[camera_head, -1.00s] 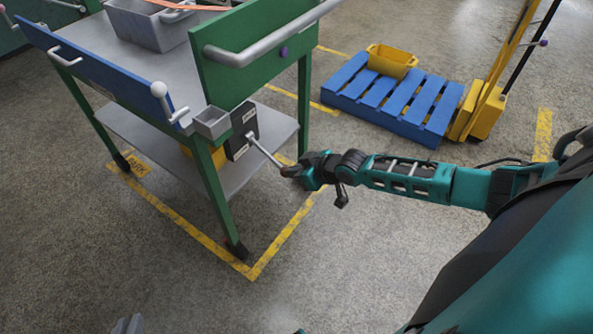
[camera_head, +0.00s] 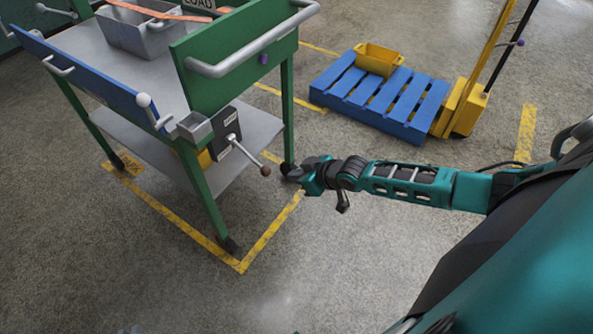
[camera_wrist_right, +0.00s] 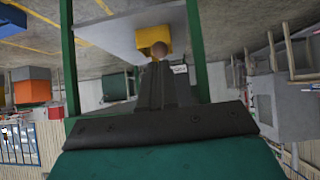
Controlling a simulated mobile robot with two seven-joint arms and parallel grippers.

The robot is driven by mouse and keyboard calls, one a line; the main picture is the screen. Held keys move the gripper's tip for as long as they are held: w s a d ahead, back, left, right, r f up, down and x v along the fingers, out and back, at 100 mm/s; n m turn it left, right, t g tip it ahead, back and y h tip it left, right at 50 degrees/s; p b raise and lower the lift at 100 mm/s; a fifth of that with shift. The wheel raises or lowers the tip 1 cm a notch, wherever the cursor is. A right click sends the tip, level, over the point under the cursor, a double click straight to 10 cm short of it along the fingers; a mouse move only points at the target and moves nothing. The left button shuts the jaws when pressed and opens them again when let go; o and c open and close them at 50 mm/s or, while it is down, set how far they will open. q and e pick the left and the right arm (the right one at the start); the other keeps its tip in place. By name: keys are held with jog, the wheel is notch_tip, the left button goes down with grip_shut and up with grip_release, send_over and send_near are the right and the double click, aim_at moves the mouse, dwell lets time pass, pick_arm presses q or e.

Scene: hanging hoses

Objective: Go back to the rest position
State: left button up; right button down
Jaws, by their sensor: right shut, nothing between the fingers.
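My right gripper (camera_head: 289,175) is at the end of the teal arm that comes in from the right. It is shut and empty. It is just right of the brown knob (camera_head: 265,171) of a lever on a dark box (camera_head: 228,133) on the green cart, with a small gap between them. In the right wrist view, the shut fingers (camera_wrist_right: 160,72) point toward the cart, and the brown knob (camera_wrist_right: 158,49) shows just beyond their tips. My left gripper cannot be made out.
The cart (camera_head: 190,62) has a grey bin (camera_head: 140,35), a blue side panel and a lower shelf. A blue pallet (camera_head: 375,105) with a yellow bin (camera_head: 379,59) and a yellow lift (camera_head: 463,106) stand behind my right arm. The floor in front is clear.

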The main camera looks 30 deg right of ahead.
jog(key=shift+s+d+r, duration=0.2)
jog(key=shift+s+r, duration=0.1)
jog(key=shift+s, duration=0.3)
jog(key=s+a+y, duration=0.2)
jog(key=s+a, duration=0.7)
jog(key=a, duration=0.4)
jog(key=s+d+r+m+t+h+p, duration=0.1)
jog(key=s+r+h, duration=0.2)
jog(key=s, duration=0.4)
jog(key=shift+d+r+m, duration=0.35)
jog(key=shift+r+m, duration=0.05)
jog(key=shift+r, duration=0.2)
